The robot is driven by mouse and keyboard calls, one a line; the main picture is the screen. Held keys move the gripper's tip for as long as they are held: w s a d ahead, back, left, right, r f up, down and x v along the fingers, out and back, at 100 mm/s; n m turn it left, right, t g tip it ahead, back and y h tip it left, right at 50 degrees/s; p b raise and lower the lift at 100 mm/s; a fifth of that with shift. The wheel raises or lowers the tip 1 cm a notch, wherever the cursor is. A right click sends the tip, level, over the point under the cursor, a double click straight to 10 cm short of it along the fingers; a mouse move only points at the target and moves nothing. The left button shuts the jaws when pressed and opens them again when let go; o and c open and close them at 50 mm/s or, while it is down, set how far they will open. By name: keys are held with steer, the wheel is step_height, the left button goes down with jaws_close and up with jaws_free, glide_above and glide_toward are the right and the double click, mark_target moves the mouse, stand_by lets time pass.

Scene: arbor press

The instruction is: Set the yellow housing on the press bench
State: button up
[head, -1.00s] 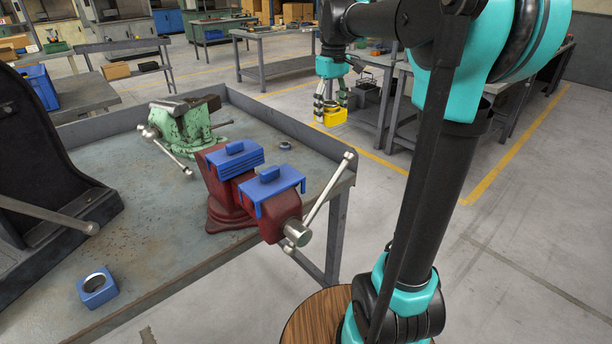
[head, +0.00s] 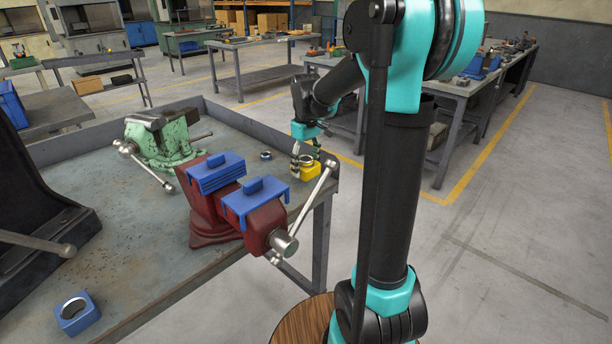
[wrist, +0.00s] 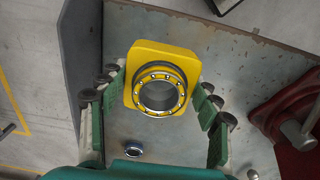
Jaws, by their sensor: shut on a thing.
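The yellow housing (head: 309,169) is a small block with a round bore and a silver ring with several bolts, clear in the wrist view (wrist: 150,54). My gripper (head: 303,156) is shut on it, with green-sided fingers on both sides of the block. In the wrist view the housing shows over the grey press bench (wrist: 225,58). In the head view it is at the far right corner of the bench (head: 140,230), beside the rim. I cannot tell whether it touches the bench top. The black press (head: 35,185) stands at the left of the bench.
A red vise (head: 210,215) with blue jaw covers stands close to the housing, its handle reaching toward it. A green vise (head: 160,140), a small ring (head: 266,155) and a blue housing (head: 77,315) are also on the bench. The bench's middle left is clear.

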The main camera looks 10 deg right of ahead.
mark_target(306, 184)
steer(key=shift+f, duration=1.95)
steer(key=o, duration=1.4)
steer(key=shift+f, duration=0.1)
steer(key=shift+c, duration=0.2)
step_height(306, 184, up, 12)
